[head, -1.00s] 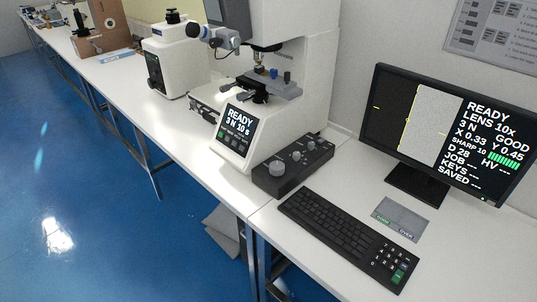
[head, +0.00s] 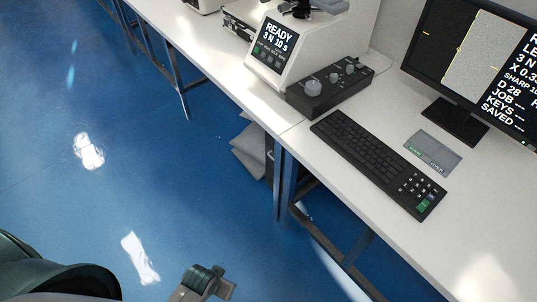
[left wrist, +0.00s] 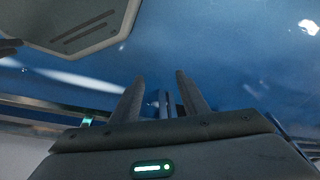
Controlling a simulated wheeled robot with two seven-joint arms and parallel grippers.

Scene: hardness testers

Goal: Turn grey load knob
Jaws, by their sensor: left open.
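A black control box (head: 330,88) with several grey knobs lies on the white bench in front of the tester. Its largest grey knob (head: 313,88) is at the left end of the box, and smaller ones stand to the right. I cannot read which one sets the load. The tester's screen (head: 273,45) reads READY, 3 N, 10 s. In the left wrist view my left gripper (left wrist: 160,75) is open, its two fingers apart with nothing between them, over the blue floor and away from the box. My right gripper is in neither view.
A black keyboard (head: 378,163) lies right of the box, with a grey pad (head: 433,152) beyond it and a monitor (head: 468,62) behind. The bench edge and metal legs (head: 283,183) face the open blue floor (head: 150,170).

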